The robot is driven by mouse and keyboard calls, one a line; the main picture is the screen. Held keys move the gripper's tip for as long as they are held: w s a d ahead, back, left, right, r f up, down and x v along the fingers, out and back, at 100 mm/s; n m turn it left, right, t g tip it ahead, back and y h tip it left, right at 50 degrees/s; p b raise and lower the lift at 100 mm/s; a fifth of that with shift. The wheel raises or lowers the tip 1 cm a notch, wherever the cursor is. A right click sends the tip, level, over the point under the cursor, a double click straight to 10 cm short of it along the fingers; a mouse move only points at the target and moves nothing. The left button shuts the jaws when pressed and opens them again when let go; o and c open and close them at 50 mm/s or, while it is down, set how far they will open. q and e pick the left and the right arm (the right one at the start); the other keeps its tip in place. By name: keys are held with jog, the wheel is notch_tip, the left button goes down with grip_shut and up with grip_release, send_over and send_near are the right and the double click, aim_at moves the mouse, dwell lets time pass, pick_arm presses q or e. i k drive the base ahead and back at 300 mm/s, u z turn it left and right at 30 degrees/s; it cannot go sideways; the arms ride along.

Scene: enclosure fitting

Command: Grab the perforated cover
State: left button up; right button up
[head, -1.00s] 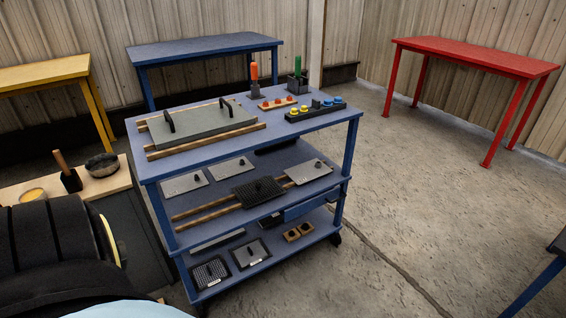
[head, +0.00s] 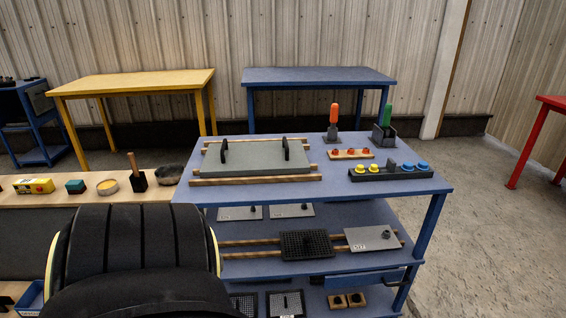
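A black perforated cover (head: 306,244) with a small dark knob lies on two wooden rails on the middle shelf of the blue cart (head: 425,188). A light grey plate (head: 371,239) with a dark knob lies just right of it. A second dark-framed perforated panel (head: 244,304) is partly visible on the bottom shelf, its lower part cut off by the picture edge. Neither of my grippers is in view.
The cart top holds a grey panel (head: 255,160) with two black handles, a black tray (head: 391,173) of knobs and two upright tools. A wooden bench (head: 70,187) stands left; yellow (head: 132,83) and blue (head: 318,77) tables stand behind. Floor right of the cart is clear.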

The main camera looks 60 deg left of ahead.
aim_at(311, 243)
jog(key=u, duration=2)
